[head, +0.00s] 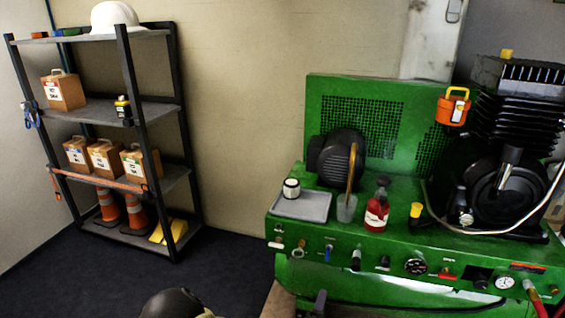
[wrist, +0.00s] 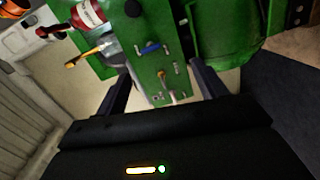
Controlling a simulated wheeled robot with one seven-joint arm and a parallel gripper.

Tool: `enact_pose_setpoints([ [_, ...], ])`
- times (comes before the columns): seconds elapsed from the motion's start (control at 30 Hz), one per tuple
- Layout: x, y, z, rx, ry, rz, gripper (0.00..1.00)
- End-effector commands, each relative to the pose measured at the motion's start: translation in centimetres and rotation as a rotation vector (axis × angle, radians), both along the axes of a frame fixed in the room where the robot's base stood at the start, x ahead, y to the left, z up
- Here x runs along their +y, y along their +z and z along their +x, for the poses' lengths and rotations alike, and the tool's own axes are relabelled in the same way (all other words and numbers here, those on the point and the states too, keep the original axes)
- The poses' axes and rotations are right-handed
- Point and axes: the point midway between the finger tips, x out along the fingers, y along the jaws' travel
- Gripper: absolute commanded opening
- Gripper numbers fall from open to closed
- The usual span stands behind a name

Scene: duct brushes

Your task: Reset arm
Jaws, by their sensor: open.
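My gripper (wrist: 160,72) shows in the wrist view with its two dark fingers spread apart. Nothing is between them except the view of the green machine's front panel (wrist: 148,78) beyond. In the head view, the green machine (head: 330,110) stands at the right. A dark rounded part of my arm shows at the bottom edge of the head view; the gripper's fingers cannot be made out there.
On the machine's top are a grey tray (head: 316,208) with a white jar (head: 291,188), a clear cup (head: 346,210) holding a brush, and a red bottle (head: 377,212). A shelf rack (head: 130,70) stands at left. Dark floor between is clear.

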Motion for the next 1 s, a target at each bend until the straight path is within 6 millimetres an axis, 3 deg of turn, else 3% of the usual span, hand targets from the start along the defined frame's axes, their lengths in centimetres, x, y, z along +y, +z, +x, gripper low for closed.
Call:
enact_pose_setpoints([
  [0.2,-2.0,-2.3,-0.4,0.183,-0.195,0.365,0.71],
  [0.47,-1.6,-2.7,-1.8,0.387,-0.377,0.780,0.71],
  [0.67,-0.8,-0.3,-3.1,0.518,-0.469,1.030,0.71],
  [1.0,-1.7,6.5,-6.9,0.685,-0.579,1.267,0.71],
])
